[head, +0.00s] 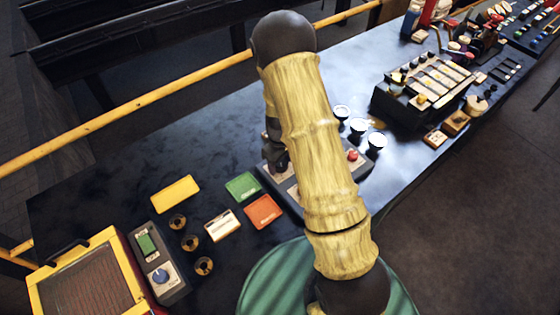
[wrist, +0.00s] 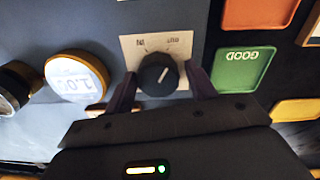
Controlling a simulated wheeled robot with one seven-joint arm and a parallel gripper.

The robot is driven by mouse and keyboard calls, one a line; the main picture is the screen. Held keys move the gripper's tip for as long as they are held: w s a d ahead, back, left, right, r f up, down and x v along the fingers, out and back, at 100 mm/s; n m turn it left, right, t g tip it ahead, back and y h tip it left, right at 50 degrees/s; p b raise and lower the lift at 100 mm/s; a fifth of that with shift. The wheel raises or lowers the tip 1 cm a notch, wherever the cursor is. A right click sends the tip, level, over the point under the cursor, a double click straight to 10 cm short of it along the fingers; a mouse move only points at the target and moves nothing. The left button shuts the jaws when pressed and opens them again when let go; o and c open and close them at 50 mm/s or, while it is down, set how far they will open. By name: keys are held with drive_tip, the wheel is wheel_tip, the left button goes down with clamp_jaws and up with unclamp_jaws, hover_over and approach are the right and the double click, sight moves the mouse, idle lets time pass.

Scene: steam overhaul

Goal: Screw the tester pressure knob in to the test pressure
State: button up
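The tester pressure knob (wrist: 158,74) is round and black with a white pointer line. It sits on a pale plate (wrist: 180,44) marked IN at left and OUT at right. My gripper (wrist: 161,76) has one dark finger on each side of the knob, with narrow gaps showing, so it looks open around it. A yellow-rimmed round gauge (wrist: 77,78) left of the knob shows a number that looks like 1.0, partly blurred. In the head view my gripper (head: 276,150) is over the grey tester (head: 278,178); my arm hides the knob and much of the tester.
A green GOOD tray (wrist: 244,68) and an orange tray (wrist: 258,12) lie right of the tester in the wrist view. A red button (head: 352,155) and several round gauges (head: 376,141) stand beside my arm. The bench (head: 130,165) is clear at its back left.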

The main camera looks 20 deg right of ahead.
drive_tip(key=shift+d, duration=0.2)
drive_tip(key=c, duration=0.7)
drive_tip(key=shift+s+m, duration=0.1)
drive_tip(key=shift+m, duration=0.3)
drive_tip(key=m, duration=0.2)
drive_tip(key=shift+m, duration=0.4)
drive_tip(key=m, duration=0.9)
drive_tip(key=shift+a, duration=0.15)
drive_tip(key=shift+m, duration=1.9)
